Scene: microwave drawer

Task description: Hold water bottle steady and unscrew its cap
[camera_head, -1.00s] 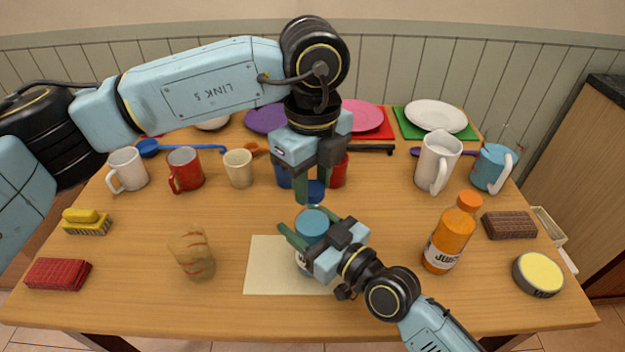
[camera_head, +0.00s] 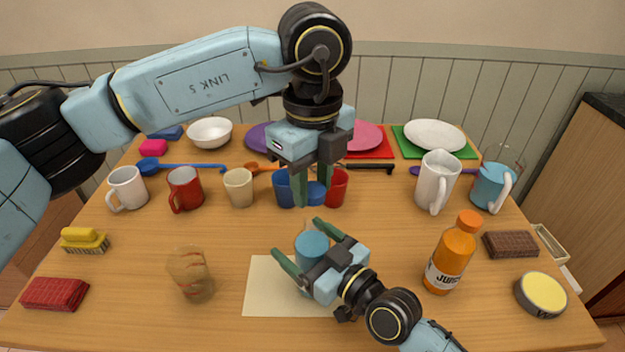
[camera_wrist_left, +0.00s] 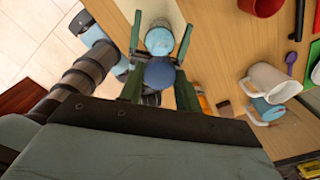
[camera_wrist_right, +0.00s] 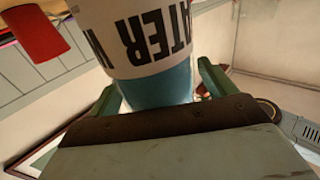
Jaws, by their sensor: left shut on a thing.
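The water bottle (camera_head: 311,246), with a light-blue top and a white label, stands upright near the middle of the table. My right gripper (camera_head: 298,240) has its fingers on both sides of the bottle; I cannot tell whether both press on it. The right wrist view shows the bottle (camera_wrist_right: 150,45) close up between the fingers. My left gripper (camera_head: 314,200) is above and behind the bottle, pointing down, shut on the dark-blue cap (camera_head: 316,193). In the left wrist view the cap (camera_wrist_left: 160,74) is between the fingertips, apart from the bottle top (camera_wrist_left: 159,40).
A paper sheet (camera_head: 262,290) lies by the bottle. A glass (camera_head: 190,275) stands left, an orange juice bottle (camera_head: 452,258) right. Several mugs, including a white one (camera_head: 436,185), stand farther back. A sponge brush (camera_head: 85,240) and a round tin (camera_head: 541,295) sit near the sides.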

